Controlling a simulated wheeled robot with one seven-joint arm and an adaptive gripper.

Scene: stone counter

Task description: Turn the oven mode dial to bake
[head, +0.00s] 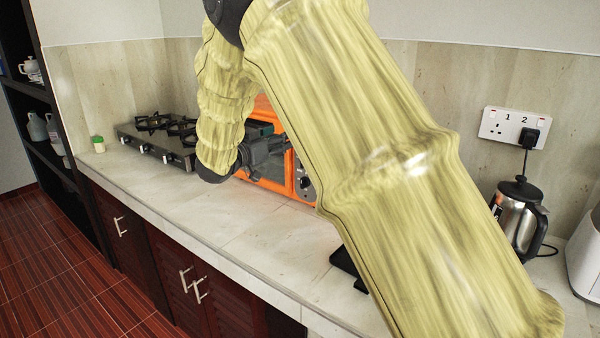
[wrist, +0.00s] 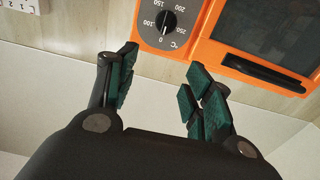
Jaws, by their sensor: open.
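The orange oven (head: 264,184) stands on the counter, partly behind my arm. In the wrist view its orange frame (wrist: 207,50) and grey control panel (wrist: 182,42) show close up. A black dial (wrist: 166,22) on the panel has a white pointer and marks of 0 to 250 and °C, so it is a temperature dial. A mode dial cannot be made out in the wrist view. In the head view the panel (head: 304,184) is partly covered by my arm. My gripper (wrist: 160,88) is open and empty, its green-padded fingers apart from the dial. It also shows before the oven (head: 287,145).
The dark oven door handle (wrist: 262,72) lies beside my right finger. A gas hob (head: 160,140) stands left of the oven, a kettle (head: 515,215) and wall socket (head: 512,127) to the right. The counter front (head: 215,215) is clear.

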